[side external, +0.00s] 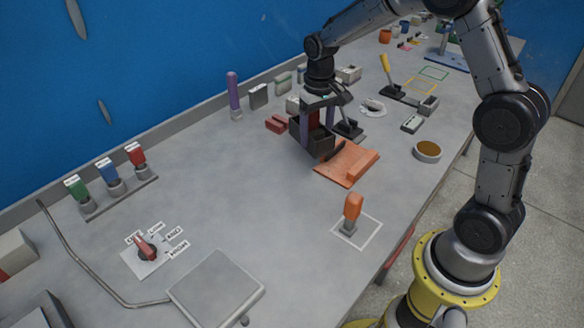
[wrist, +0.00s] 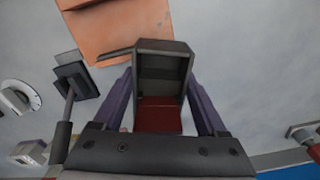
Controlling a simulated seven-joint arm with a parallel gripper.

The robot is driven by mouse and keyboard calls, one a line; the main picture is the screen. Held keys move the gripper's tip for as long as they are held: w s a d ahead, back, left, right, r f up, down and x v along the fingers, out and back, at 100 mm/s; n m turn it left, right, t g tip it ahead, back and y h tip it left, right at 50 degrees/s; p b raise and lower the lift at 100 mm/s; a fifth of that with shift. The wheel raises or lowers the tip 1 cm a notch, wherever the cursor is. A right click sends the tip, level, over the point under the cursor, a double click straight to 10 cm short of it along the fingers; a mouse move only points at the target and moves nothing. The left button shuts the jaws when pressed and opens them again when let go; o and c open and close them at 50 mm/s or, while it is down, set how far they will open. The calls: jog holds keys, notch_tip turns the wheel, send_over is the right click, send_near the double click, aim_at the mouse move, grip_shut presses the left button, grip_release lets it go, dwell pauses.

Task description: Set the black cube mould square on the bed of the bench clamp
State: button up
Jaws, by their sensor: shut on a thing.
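The black cube mould (side external: 312,145) is held between the purple fingers of my gripper (side external: 318,122). In the wrist view the mould (wrist: 164,65) is an open dark box with a red inner face, and my gripper (wrist: 160,108) has a finger along each side of it. A dark bar reaches from the mould's edge over the bed. The gap under the mould cannot be judged.
A black tool with a handle (wrist: 75,82) stands close to the mould and clamp. An orange-handled tool (side external: 352,210) stands in a white square nearer the front.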

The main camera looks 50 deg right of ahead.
jog(key=n, duration=0.3)
jog(key=shift+w+r, duration=0.2)
jog(key=shift+r, duration=0.05)
jog(key=shift+n, duration=0.3)
jog(key=r, duration=0.1)
jog(key=w+r, duration=0.1)
jog(key=w+d+r, duration=0.1)
jog(key=r, duration=0.1)
jog(key=shift+w, duration=0.15)
notch_tip(320, 180, down, 9)
jog(key=shift+f, duration=0.1)
jog(key=shift+f, duration=0.1)
